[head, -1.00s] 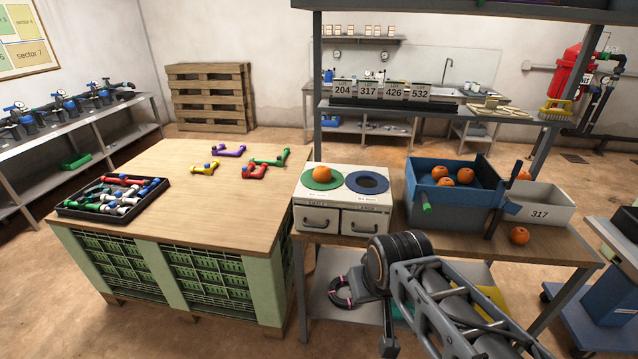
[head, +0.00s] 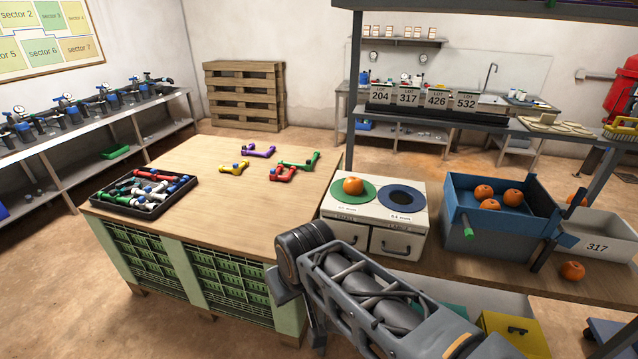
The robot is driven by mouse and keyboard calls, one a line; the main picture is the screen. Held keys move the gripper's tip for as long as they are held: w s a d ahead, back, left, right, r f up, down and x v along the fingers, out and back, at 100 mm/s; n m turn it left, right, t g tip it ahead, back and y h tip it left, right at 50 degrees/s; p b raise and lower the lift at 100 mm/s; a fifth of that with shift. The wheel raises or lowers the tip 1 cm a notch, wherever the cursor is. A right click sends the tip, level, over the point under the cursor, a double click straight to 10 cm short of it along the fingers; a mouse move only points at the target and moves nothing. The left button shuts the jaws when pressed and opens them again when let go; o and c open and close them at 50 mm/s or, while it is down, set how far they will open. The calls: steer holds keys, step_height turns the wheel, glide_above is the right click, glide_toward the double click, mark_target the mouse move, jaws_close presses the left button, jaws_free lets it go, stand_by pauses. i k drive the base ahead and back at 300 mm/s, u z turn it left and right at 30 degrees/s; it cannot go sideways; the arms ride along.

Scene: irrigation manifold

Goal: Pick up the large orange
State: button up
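Several oranges are in view in the head view; I cannot tell for sure which is the large one. One orange (head: 353,186) sits on the green ring (head: 366,194) of a white two-drawer box. Three oranges (head: 489,204) lie in the blue crate (head: 466,233). One orange (head: 572,271) lies on the wooden bench in front of the bin marked 317, and another orange (head: 577,197) shows at that bin's left end. My arm crosses the lower middle of the view, in front of the bench. My gripper's fingers do not show.
The white box (head: 372,237) has a second, dark blue ring (head: 401,199). The bin marked 317 (head: 606,243) stands right of the crate. A shelf post rises between them. On the left, a wooden-topped table (head: 220,202) holds coloured pipe fittings and a black tray (head: 108,207).

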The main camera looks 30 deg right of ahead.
mark_target(353, 185)
steer(key=u, duration=0.05)
steer(key=i, duration=0.6)
steer(key=z, duration=0.8)
steer(key=i, duration=0.4)
steer(key=z, duration=0.45)
